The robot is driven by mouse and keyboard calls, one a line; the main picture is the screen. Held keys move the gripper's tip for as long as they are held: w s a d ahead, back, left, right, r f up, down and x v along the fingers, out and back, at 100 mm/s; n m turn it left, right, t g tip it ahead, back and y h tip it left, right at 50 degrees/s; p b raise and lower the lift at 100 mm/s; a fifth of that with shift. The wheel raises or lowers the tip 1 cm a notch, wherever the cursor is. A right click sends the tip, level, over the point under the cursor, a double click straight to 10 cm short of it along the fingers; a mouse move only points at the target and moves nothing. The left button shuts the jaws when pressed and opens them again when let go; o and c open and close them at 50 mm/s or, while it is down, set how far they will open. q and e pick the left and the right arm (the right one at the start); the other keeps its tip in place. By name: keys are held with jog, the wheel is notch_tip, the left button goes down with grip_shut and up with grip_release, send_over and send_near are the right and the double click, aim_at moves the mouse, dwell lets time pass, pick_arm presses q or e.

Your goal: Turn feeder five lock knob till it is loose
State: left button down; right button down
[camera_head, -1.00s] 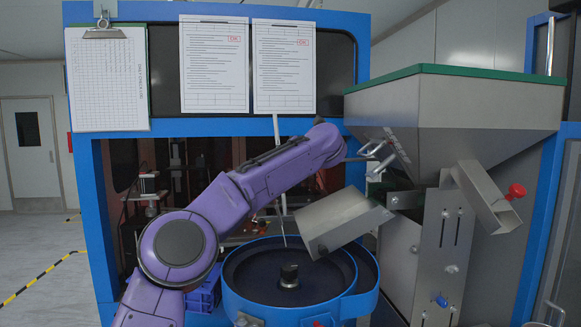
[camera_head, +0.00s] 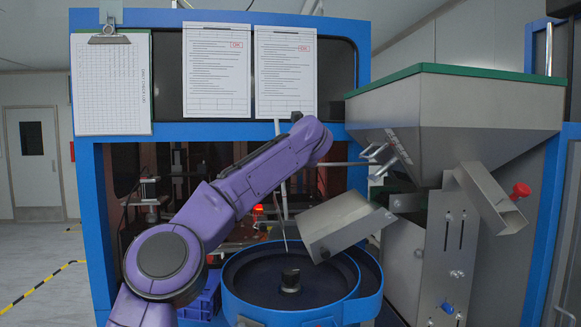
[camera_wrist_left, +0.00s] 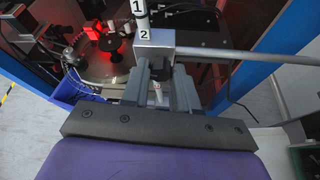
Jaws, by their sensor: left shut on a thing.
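In the left wrist view, my left gripper (camera_wrist_left: 158,82) is shut at a grey block (camera_wrist_left: 155,41) marked 2. A dark part (camera_wrist_left: 160,69) sits between the fingers, mostly hidden; I cannot tell if it is the lock knob. A vertical pole (camera_wrist_left: 139,12) marked 1 rises from the block, and a grey horizontal rod (camera_wrist_left: 240,53) runs right from it. In the head view, my purple left arm reaches to the middle and hides its gripper. No label for feeder five is readable. My right gripper is not in view.
A round blue-rimmed bowl (camera_head: 235,302) stands below my arm. A grey chute (camera_head: 342,222) hangs over it. A steel hopper (camera_head: 455,118) with a red knob (camera_head: 520,190) and a blue knob (camera_head: 447,308) stands at right. A blue crate (camera_head: 202,304) is left of the bowl.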

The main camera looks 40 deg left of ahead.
pick_arm(q)
jog(key=shift+r, duration=0.25)
jog(key=c, duration=1.1)
grip_release()
jog(key=shift+o, duration=1.2)
jog(key=shift+a+f, duration=0.1)
jog(key=shift+f, duration=0.1)
jog(key=b+v, duration=0.3)
jog(key=v, duration=0.7)
jog(key=shift+s+b, duration=0.15)
jog(key=shift+b, duration=0.2)
jog(key=shift+d+r, duration=0.1)
jog(key=shift+d, duration=0.1)
